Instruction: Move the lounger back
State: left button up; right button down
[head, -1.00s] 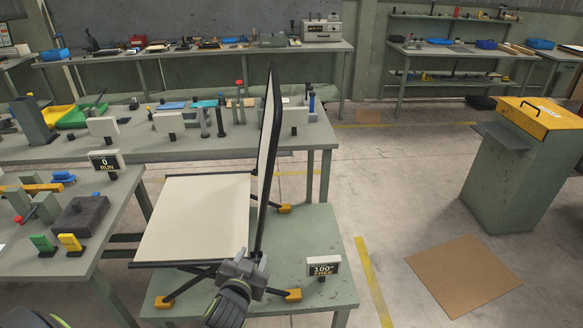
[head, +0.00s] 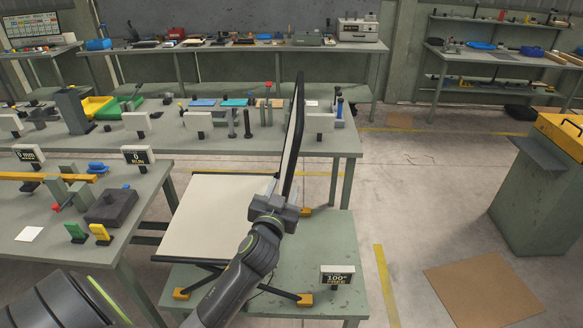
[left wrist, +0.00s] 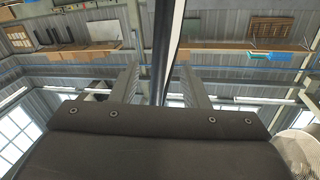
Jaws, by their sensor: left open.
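The lounger has a cream seat panel (head: 210,215) lying flat and a cream backrest with a dark frame (head: 293,150) standing nearly upright. It rests on a small green table (head: 330,235), on dark legs with yellow feet. A small sign on that table (head: 337,277) reads 100° FREE. My left gripper (head: 280,192) is at the lower front part of the backrest. In the left wrist view the dark backrest edge (left wrist: 164,45) runs between the two open fingers (left wrist: 160,88), with gaps showing on both sides. My right gripper is not in view.
A workbench with several fixtures (head: 50,205) stands at the left, and a longer bench (head: 270,143) behind the lounger. A green cabinet with a yellow top (head: 545,185) is at the right. The floor right of the small table is open, with a brown mat (head: 480,290).

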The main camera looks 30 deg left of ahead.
aim_at(288, 178)
pick_arm(q)
jog(key=p+x, duration=0.1)
jog(key=x, duration=0.7)
jog(key=shift+w+a+p, duration=0.1)
jog(key=shift+w+p, duration=0.05)
jog(key=shift+p, duration=0.15)
grip_shut()
jog(key=shift+f, duration=0.1)
